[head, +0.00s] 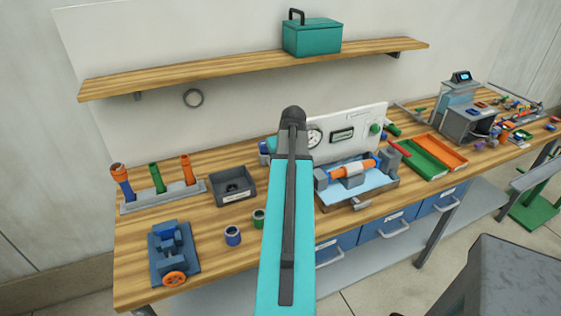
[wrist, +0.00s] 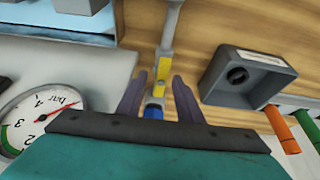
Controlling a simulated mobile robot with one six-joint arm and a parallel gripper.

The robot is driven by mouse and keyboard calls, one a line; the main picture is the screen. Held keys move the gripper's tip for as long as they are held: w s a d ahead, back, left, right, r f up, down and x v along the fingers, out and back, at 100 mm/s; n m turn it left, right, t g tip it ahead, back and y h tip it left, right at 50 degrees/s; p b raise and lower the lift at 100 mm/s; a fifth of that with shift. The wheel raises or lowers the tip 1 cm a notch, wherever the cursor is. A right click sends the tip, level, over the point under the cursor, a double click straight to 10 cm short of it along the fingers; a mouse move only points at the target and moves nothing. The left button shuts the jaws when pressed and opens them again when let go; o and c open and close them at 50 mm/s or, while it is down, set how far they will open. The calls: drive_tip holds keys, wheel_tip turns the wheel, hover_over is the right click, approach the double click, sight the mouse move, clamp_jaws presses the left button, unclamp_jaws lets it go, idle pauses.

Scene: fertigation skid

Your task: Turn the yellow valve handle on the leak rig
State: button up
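The yellow valve handle (wrist: 163,72) shows in the wrist view on a thin grey and blue fitting, between the fingers of my gripper (wrist: 158,80). My fingers are apart, with a gap visible on each side of the handle. I cannot tell how deep the handle sits between them. In the head view my turquoise arm hides both the handle and my gripper. The leak rig (head: 368,118) has an upright white panel with a round gauge (head: 314,137). The gauge also shows at left in the wrist view (wrist: 40,115). An orange pipe piece (head: 345,172) lies over the rig's blue tray.
A dark open box (head: 232,190) stands left of my arm and appears at right in the wrist view (wrist: 245,78). A pipe rack (head: 160,197), blue vise (head: 172,250) and two small couplings are at left. A shelf (head: 230,65) hangs above.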

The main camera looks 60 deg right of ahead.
drive_tip(key=shift+w, duration=0.15)
drive_tip(key=shift+r, duration=0.25)
drive_tip(key=shift+a+r, duration=0.1)
drive_tip(key=shift+r, duration=0.1)
drive_tip(key=b+v, duration=0.3)
drive_tip(key=v, duration=1)
drive_tip(key=shift+s+f, duration=0.1)
drive_tip(key=shift+s, duration=0.2)
